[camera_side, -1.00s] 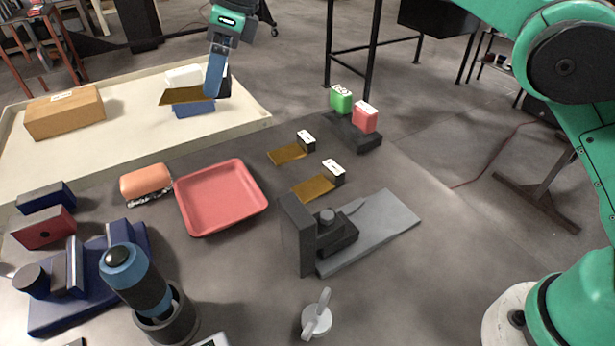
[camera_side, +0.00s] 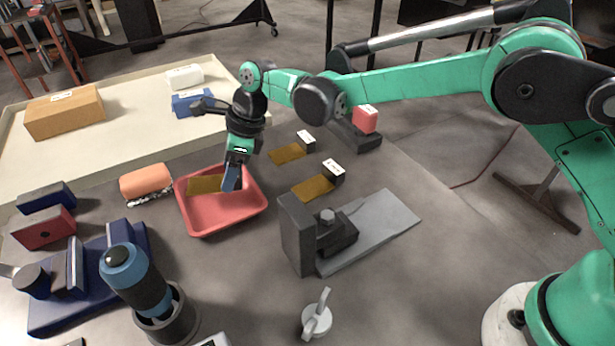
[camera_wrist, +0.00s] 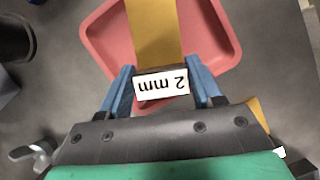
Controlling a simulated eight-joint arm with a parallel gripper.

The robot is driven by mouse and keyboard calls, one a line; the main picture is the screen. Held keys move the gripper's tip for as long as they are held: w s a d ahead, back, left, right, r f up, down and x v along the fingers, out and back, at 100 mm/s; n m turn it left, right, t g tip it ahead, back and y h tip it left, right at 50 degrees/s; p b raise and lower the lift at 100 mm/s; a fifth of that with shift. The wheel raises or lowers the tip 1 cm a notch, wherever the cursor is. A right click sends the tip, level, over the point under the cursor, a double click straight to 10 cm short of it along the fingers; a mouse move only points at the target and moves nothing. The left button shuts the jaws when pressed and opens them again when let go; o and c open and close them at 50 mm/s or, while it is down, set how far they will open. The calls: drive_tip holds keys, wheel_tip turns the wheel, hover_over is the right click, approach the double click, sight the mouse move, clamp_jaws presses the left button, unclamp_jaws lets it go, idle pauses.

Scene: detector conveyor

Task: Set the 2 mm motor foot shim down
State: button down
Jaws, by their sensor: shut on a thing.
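The 2 mm motor foot shim is a thin brass plate (camera_side: 204,184) with a dark tab that bears a white "2 mm" label, which shows upside down in the wrist view (camera_wrist: 162,86). My gripper (camera_side: 231,180) is shut on the tab, with one blue finger on each side of it. The brass plate reaches out over the red tray (camera_side: 225,223) in the side view. The tray's rim also shows behind the shim in the wrist view (camera_wrist: 230,40). I cannot tell whether the shim touches the tray floor.
Two other brass shims (camera_side: 287,153) (camera_side: 313,188) with labelled tabs lie right of the tray. An orange roll (camera_side: 146,183) lies close at its left. A grey motor-foot fixture (camera_side: 297,235) stands front right. A blue-bodied tool (camera_side: 130,270) stands upright front left.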

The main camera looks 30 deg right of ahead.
drive_tip(key=shift+f, duration=1.8)
drive_tip(key=shift+c, duration=0.8)
unclamp_jaws()
drive_tip(key=shift+f, duration=0.15)
drive_tip(key=s+d+r+n+t, duration=0.1)
drive_tip(key=s+d+r+n, duration=0.2)
drive_tip(key=d+r, duration=0.35)
drive_tip(key=s+d+r+n, duration=0.2)
drive_tip(key=d+r, duration=0.2)
drive_tip(key=r, duration=0.5)
drive_tip(key=s+d+f+n+t+h, duration=0.2)
drive_tip(key=s+d+n+t+h, duration=0.2)
drive_tip(key=s+d+n, duration=0.8)
drive_tip(key=s+n, duration=0.1)
drive_tip(key=n, duration=0.4)
drive_tip(key=shift+f+n, duration=0.3)
drive_tip(key=shift+f, duration=0.05)
